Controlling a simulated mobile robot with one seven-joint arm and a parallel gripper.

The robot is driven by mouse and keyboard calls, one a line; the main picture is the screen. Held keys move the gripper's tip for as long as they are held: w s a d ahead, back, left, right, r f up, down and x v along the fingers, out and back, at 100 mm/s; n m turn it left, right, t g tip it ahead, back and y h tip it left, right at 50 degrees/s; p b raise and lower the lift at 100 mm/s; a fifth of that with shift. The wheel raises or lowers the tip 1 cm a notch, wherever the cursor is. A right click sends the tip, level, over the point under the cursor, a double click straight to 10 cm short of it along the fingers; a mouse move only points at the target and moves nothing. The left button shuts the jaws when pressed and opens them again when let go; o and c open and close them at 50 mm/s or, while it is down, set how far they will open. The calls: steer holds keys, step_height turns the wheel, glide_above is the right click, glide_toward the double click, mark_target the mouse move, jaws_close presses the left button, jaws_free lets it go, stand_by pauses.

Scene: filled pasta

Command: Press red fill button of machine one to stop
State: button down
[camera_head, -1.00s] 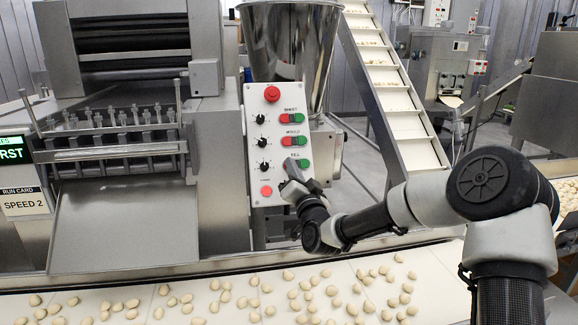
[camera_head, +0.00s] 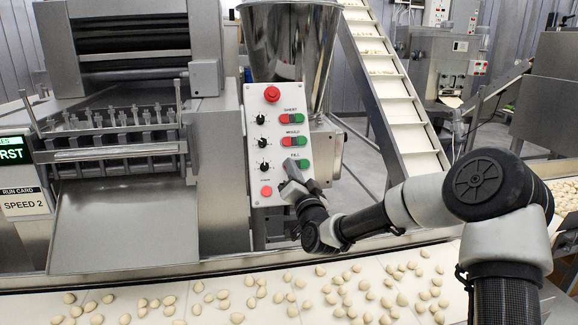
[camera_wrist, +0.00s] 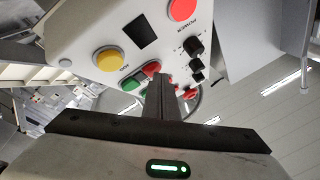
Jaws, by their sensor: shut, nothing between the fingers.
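Machine one's white control panel (camera_head: 255,150) faces me, with red and green button pairs in rows marked SHEET, MOULD and FILL. The FILL row is the lowest pair; its green button (camera_head: 304,164) shows clear, while its red half is largely covered by my gripper in the head view. My gripper (camera_head: 290,166) is shut and empty, its tip at this row. In the wrist view the closed fingers (camera_wrist: 160,84) point at the panel beside the red fill button (camera_wrist: 152,68), with the green one to its left. I cannot tell whether the tip touches the red button.
A yellow button (camera_wrist: 109,58), a red POWER button (camera_wrist: 183,8) and black knobs (camera_wrist: 193,45) sit near the fingers. A red round button (camera_head: 272,94) tops the panel. A steel hopper (camera_head: 290,40) stands behind. A conveyor belt (camera_head: 30,300) with pasta pieces runs in front.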

steer(key=shift+s+d+r, duration=0.15)
steer(key=shift+s+r, duration=0.2)
steer(key=shift+s, duration=0.3)
steer(key=s+r, duration=0.1)
steer(key=s+p, duration=0.1)
steer(key=s+d+r, duration=0.1)
steer(key=s, duration=0.1)
steer(key=shift+d+r, duration=0.1)
steer(key=shift+r, duration=0.25)
stand_by(0.4)
